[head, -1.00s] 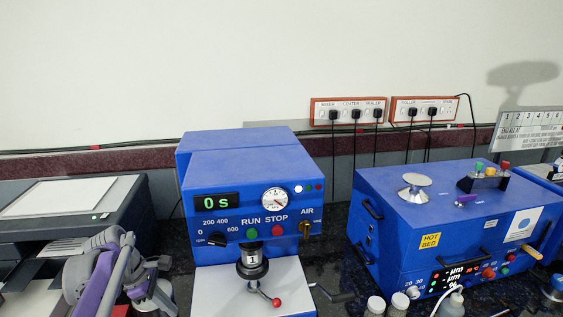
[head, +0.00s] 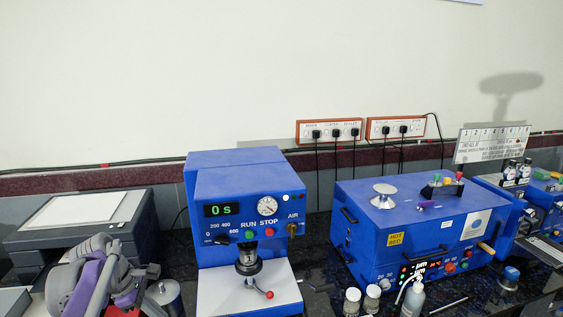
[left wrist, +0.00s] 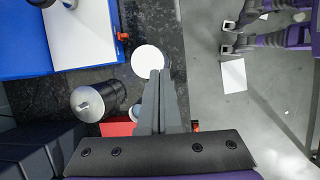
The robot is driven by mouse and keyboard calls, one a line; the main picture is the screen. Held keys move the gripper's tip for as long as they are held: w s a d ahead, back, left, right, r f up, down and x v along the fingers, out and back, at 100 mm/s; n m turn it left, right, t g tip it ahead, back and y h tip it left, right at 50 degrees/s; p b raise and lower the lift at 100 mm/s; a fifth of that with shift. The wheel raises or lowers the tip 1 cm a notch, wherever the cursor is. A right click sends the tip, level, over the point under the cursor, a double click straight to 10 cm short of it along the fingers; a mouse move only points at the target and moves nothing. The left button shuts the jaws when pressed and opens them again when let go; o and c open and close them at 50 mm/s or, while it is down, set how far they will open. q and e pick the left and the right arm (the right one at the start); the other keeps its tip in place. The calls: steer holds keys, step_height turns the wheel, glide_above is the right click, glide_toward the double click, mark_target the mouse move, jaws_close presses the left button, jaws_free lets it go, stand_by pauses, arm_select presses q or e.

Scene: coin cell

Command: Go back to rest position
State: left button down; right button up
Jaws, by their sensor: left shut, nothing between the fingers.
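My left gripper (left wrist: 160,102) shows in the left wrist view with its two grey fingers together and nothing between them. It points over the strip of dark speckled worktop near its edge, beside a white round disc (left wrist: 148,61). In the head view my left arm, grey and purple, is folded at the lower left, in front of the printer. I cannot make out its fingertips there. My right gripper is not clearly in either view.
A blue press (head: 245,180) with a 0 s display stands in the middle. A blue hot-bed box (head: 360,210) is to its right. A grey printer (head: 135,215) stands at the left. Jars (head: 352,301) and a bottle (head: 413,296) stand at the front. Grey floor (left wrist: 265,115) lies beyond the edge.

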arm_select(q)
steer(key=s+d+f+m+t+y+b, duration=0.1)
steer(key=s+d+f+m, duration=0.3)
steer(key=s+m, duration=0.2)
steer(key=s+d+f+m+t+y+b, duration=0.1)
steer(key=s+d+f+m, duration=0.2)
steer(key=s+f+m, duration=0.2)
steer(key=s+d+f+m+t+y+b, duration=0.1)
steer(key=s+d+f+m, duration=0.3)
steer(key=s+m, duration=0.5)
steer(key=s+f+y, duration=0.1)
steer(key=s, duration=0.2)
steer(key=shift+s+d+f+t, duration=0.15)
steer(key=shift+d+f+t, duration=0.1)
steer(key=shift+d+t, duration=0.05)
arm_select(e)
steer(key=f, duration=0.1)
steer(key=s+f, duration=0.1)
steer(key=f, duration=0.3)
steer(key=shift+s, duration=0.35)
steer(key=shift+o, duration=0.2)
